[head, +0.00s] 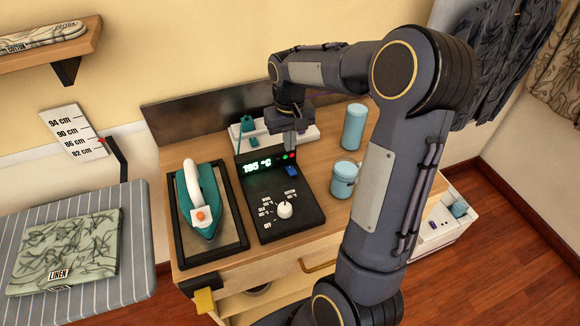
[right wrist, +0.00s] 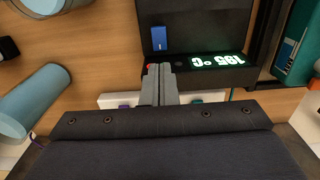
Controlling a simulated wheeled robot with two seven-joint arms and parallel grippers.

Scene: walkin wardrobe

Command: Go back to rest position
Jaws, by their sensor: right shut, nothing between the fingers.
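My right gripper (head: 290,143) is over the back right of the black control panel (head: 287,225), close to its display and blue switch (head: 291,170). In the right wrist view its fingers (right wrist: 158,72) are together and empty, beside the red light and the lit display (right wrist: 217,61), which reads 195 °C. I cannot tell whether the fingertips touch the panel. My left gripper is not in view.
A teal iron (head: 204,205) stands on a black-framed plate left of the panel. A power strip (head: 257,139) lies behind. A striped ironing board (head: 140,240) holds folded linen (head: 70,245).

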